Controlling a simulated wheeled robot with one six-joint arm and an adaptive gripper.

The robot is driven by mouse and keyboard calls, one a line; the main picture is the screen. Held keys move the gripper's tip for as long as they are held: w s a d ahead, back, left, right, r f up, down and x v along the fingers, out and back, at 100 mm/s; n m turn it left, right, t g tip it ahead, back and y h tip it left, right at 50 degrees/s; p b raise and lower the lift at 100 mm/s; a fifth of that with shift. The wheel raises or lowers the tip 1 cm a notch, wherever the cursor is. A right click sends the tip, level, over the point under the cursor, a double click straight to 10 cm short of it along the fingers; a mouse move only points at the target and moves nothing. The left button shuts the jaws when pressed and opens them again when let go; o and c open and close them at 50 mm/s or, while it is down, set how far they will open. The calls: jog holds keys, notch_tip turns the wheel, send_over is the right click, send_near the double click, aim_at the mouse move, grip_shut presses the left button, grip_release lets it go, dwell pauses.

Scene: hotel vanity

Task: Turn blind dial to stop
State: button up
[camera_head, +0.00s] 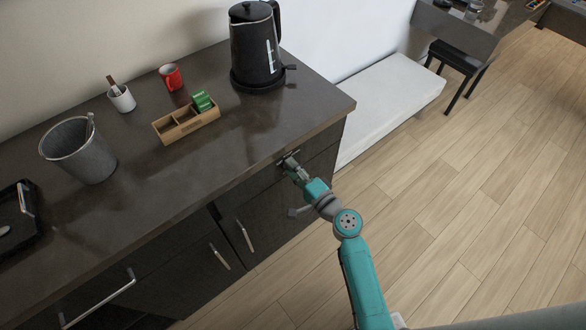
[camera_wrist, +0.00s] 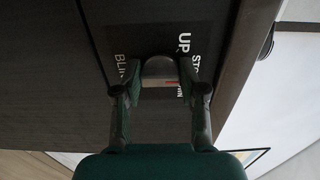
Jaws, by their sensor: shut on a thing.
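The lettering reads "UP", part of "BLIND", and other words partly hidden. In the wrist view my gripper (camera_wrist: 166,85) has one finger on each side of the dial and is shut on it. In the head view my gripper (camera_head: 290,164) is at the cabinet front, just below the counter edge near its right corner. The dial is too small and covered to make out there.
The dark counter (camera_head: 235,135) bears a black kettle (camera_head: 256,48), a red mug (camera_head: 171,77), a white cup (camera_head: 121,98), a wooden organizer (camera_head: 186,124) and a grey bucket (camera_head: 78,150). Metal handles (camera_head: 245,236) stick out below. The wood floor (camera_head: 460,210) at right is clear.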

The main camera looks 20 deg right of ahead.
jog(key=o, duration=1.2)
jog(key=shift+c, duration=0.2)
jog(key=shift+s, duration=0.1)
jog(key=v, duration=1.2)
